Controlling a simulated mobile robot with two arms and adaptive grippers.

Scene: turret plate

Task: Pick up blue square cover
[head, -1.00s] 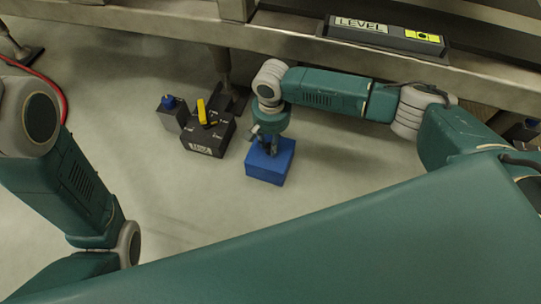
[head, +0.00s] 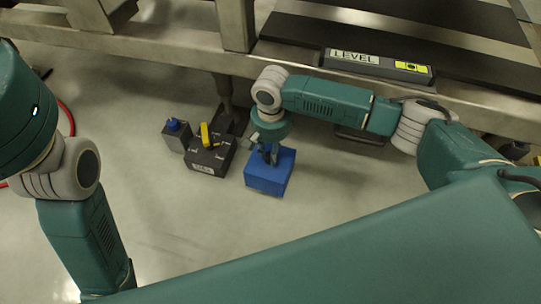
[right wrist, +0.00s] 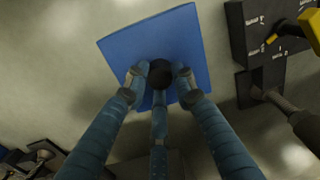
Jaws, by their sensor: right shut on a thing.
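The blue square cover (head: 268,181) is a box-like blue block in the middle of the head view. In the right wrist view the blue square cover (right wrist: 150,42) shows as a tilted square with a dark round knob (right wrist: 161,73) near its middle. My right gripper (head: 268,153) is above the cover. In the right wrist view my right gripper (right wrist: 159,78) has its fingers closed around the knob. Whether the cover touches the floor is hard to tell. My left arm shows at the left of the head view, but its gripper is out of frame.
A dark box with a yellow handle (head: 206,136) stands just left of the cover. A smaller grey box with a blue knob (head: 174,134) is further left. A metal frame with a LEVEL sign (head: 355,57) runs across the back. The floor in front is clear.

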